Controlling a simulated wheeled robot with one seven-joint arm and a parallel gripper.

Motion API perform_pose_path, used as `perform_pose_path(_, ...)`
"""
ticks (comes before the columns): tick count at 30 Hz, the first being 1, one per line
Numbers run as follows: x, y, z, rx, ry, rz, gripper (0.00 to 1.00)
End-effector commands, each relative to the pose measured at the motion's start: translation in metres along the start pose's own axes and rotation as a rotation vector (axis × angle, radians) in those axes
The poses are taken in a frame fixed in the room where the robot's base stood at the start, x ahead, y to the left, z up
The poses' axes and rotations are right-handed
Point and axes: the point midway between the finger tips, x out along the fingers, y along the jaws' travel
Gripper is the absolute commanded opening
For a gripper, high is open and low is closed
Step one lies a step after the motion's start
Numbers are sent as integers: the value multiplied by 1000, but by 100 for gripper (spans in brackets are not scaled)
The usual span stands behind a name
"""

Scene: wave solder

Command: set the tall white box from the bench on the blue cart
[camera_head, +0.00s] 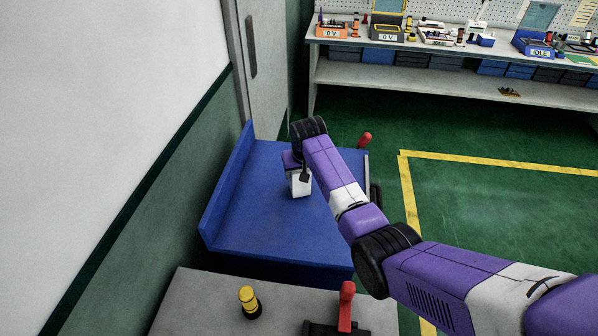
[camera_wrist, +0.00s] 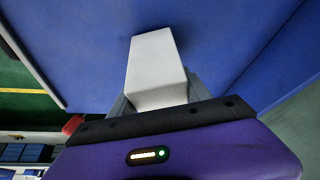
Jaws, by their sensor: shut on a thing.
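The tall white box (camera_wrist: 154,62) is between the fingers of my gripper (camera_wrist: 158,100) in the wrist view, with the blue surface behind it. In the head view the white box (camera_head: 300,186) shows below the end of my arm, over the blue cart (camera_head: 250,225). My gripper (camera_head: 298,172) is shut on the box there, and my wrist hides its upper part. The box looks upright in the head view. I cannot tell whether its base touches the cart top. The cart also fills much of the wrist view (camera_wrist: 225,30).
A grey bench (camera_head: 205,305) in front holds a yellow and black object (camera_head: 248,301) and a red-handled tool (camera_head: 346,308). A wall (camera_head: 150,190) runs along the cart's left side. The rest of the cart top is clear. A stocked workbench (camera_head: 440,45) stands at the back.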

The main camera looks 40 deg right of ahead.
Motion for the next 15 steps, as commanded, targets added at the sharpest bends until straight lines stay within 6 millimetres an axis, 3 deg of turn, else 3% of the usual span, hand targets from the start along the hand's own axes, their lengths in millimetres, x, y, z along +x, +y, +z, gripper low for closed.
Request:
perform_pose_path(11, 5, 0, 1, 0, 2, 0, 0)
perform_pose_path(12, 5, 0, 1, 0, 2, 0, 58)
perform_pose_path(15, 4, 0, 1, 0, 2, 0, 78)
